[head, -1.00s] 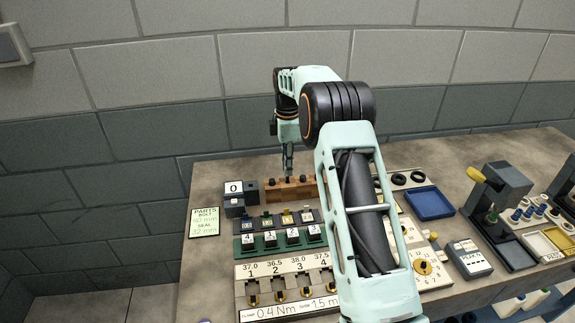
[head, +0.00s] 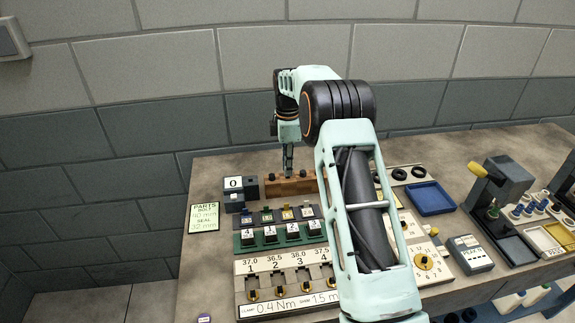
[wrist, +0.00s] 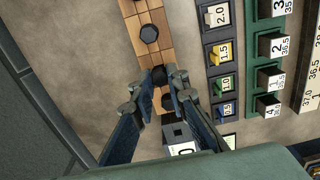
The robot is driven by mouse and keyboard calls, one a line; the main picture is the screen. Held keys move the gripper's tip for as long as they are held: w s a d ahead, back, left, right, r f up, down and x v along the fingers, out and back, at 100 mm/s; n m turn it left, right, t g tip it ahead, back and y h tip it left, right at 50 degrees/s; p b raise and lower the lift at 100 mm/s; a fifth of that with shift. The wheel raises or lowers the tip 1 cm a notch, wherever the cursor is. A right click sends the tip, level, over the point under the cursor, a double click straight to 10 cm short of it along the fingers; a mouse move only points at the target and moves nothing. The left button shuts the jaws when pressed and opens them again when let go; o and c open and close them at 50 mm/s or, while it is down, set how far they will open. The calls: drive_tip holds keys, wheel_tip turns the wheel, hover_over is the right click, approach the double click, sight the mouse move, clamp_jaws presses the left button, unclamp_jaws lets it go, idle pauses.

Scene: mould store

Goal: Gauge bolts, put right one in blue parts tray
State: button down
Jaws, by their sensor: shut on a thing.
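A wooden block (head: 292,187) at the back of the bench holds black-headed bolts upright. My gripper (wrist: 161,80) points down at this block and is shut on a bolt (wrist: 159,75) whose dark head shows between the fingertips. I cannot tell whether this bolt is still seated in its hole. Another bolt (wrist: 149,33) stands in the block further up the wrist view, clear of the fingers. A dark gauge (head: 236,193) with a white "0" display stands just left of the block. The blue parts tray (head: 431,198) looks empty, right of my arm.
A parts card (head: 203,217) seems to read bolt 40 mm. A row of coloured pads and a green rack (head: 270,239) with numbered blocks stand in front. A pale board (head: 285,268) has several clamps. Black rings (head: 400,175) lie behind the tray. My arm hides the middle.

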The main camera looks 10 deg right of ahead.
drive_tip(key=shift+f+b, duration=0.35)
drive_tip(key=shift+f, duration=0.45)
drive_tip(key=c, duration=1.4)
unclamp_jaws()
drive_tip(key=shift+r, duration=0.2)
drive_tip(key=shift+r+p, duration=2.9)
drive_tip(key=shift+r, duration=0.75)
drive_tip(key=shift+d, duration=0.1)
